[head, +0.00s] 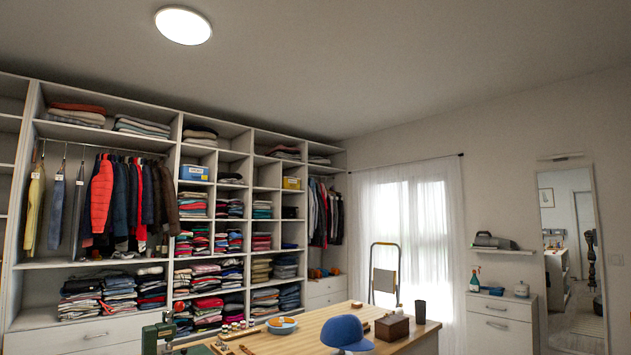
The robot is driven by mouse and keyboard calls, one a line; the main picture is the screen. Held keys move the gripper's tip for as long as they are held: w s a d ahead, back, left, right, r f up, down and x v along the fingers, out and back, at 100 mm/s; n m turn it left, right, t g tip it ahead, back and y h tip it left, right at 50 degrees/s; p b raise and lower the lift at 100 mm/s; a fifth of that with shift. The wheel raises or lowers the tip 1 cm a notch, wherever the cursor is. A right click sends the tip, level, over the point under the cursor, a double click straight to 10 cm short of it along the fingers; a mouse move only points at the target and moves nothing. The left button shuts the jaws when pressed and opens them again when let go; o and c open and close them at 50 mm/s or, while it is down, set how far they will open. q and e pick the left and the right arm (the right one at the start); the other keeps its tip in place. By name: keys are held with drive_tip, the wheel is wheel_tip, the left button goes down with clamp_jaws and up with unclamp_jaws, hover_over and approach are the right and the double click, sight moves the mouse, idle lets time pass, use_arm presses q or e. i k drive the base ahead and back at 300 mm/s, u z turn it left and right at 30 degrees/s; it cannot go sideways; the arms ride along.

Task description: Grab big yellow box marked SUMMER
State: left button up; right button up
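A yellow box (291,183) sits in a cubby of the shelving, right of the middle columns, above folded clothes. It is small in the view, and any writing on it is too small to read. Neither of my grippers is in view.
A blue box (194,173) sits in a cubby further left. A wooden table (315,317) with a blue cap (347,333), a brown box (391,327) and a plate (281,325) stands before the shelving (104,131). A folded stepladder (384,274) stands by the window; a white cabinet (501,325) is at right.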

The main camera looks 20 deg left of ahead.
sight(287, 183)
drive_tip(key=z, duration=0.35)
drive_tip(key=i, duration=6.85)
drive_tip(key=u, duration=2)
drive_tip(key=i, duration=1.7)
drive_tip(key=u, duration=0.6)
